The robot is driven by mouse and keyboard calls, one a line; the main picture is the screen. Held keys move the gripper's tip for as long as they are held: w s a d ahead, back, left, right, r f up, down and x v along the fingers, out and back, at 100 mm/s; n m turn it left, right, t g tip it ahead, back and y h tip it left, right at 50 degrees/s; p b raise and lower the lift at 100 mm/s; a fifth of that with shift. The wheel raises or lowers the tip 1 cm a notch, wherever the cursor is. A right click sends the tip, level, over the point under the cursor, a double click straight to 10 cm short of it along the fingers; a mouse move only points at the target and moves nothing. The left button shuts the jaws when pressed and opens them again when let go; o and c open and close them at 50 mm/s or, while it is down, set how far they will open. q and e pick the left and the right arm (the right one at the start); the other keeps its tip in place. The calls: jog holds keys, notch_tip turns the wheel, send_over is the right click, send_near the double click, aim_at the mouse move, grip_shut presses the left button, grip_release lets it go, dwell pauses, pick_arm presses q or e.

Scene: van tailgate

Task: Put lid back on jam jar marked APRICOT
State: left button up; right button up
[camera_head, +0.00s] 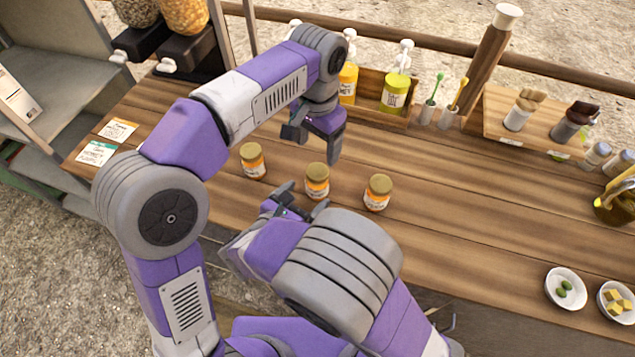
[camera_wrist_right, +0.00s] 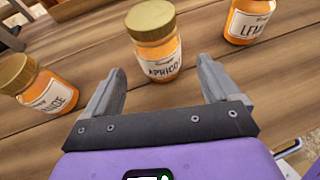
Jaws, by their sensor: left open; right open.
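The APRICOT jar (camera_wrist_right: 160,66) stands upright between the spread fingers of my right gripper in the right wrist view, with a gold lid (camera_wrist_right: 152,18) seated on its top. In the head view it is the middle jar (camera_head: 317,187) of three. My right gripper (camera_head: 303,200) is open, low at its near side; I cannot tell whether the fingers touch it. My left gripper (camera_head: 315,143) is open and empty, above the counter behind the jars. No loose lid is visible.
A gold-topped jar (camera_head: 252,162) stands to the left and another jar (camera_head: 378,194), labelled LEM..., to the right. Pump bottles (camera_head: 396,92) stand at the counter's back. Small bowls (camera_head: 566,288) sit at right. The wooden counter (camera_head: 450,190) is clear between.

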aim_at(319, 184)
jog(key=x, duration=0.7)
jog(key=shift+w, duration=0.15)
